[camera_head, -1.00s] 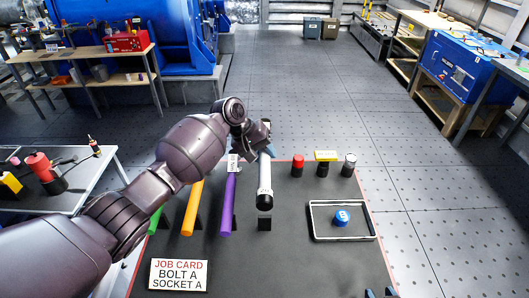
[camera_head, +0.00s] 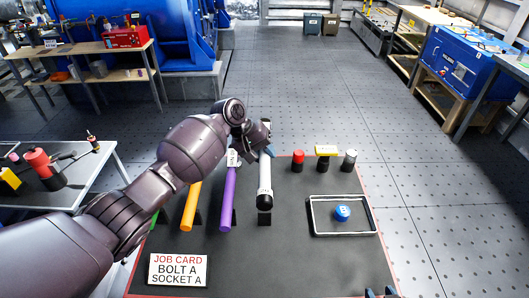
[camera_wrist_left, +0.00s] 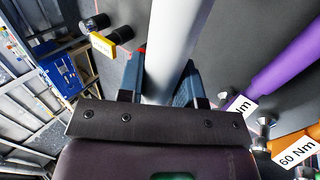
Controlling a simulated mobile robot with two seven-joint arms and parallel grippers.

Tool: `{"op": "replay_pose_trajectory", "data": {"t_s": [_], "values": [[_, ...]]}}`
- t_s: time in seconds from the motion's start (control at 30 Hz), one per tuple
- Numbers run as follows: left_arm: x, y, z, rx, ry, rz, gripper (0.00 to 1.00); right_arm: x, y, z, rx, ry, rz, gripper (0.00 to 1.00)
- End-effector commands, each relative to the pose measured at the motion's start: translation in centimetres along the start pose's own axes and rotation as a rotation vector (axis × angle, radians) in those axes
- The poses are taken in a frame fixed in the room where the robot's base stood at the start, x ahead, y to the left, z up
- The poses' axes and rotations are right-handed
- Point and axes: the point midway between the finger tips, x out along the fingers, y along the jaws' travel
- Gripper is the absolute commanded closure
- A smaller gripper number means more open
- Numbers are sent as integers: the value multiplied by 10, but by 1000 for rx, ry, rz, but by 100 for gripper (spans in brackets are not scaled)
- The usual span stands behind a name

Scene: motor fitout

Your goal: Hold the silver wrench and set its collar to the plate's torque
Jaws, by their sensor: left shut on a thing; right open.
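The silver wrench (camera_head: 264,178), with a black end and dark marks on its collar, lies lengthwise over the dark table. My left gripper (camera_head: 266,152) is shut on its far part. In the left wrist view the silver shaft (camera_wrist_left: 178,40) runs between the two fingers of my left gripper (camera_wrist_left: 163,78). The wrench's black end is just above a small black stand (camera_head: 264,219); I cannot tell whether they touch. The collar marks are too small to read. My right gripper (camera_head: 381,293) shows only as blue fingertips at the bottom edge, open.
A purple wrench (camera_head: 228,200) and an orange wrench (camera_head: 191,207) lie to the left. A 60 Nm label (camera_wrist_left: 297,152) sits by the orange wrench. Sockets (camera_head: 298,162) stand at right, behind a tray (camera_head: 312,217) holding a blue piece (camera_head: 342,213).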

Motion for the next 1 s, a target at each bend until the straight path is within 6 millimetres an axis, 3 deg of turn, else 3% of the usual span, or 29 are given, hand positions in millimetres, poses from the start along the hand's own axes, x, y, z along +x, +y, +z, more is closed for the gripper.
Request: {"op": "replay_pose_trajectory", "data": {"t_s": [0.47, 1.0], "values": [[8, -5, -1, 1, 2, 2, 100, 6, -1, -2, -2, 12, -2, 57], [18, -11, 0, 2, 1, 2, 100, 3, -1, 12, 0, -9, 1, 57]]}}
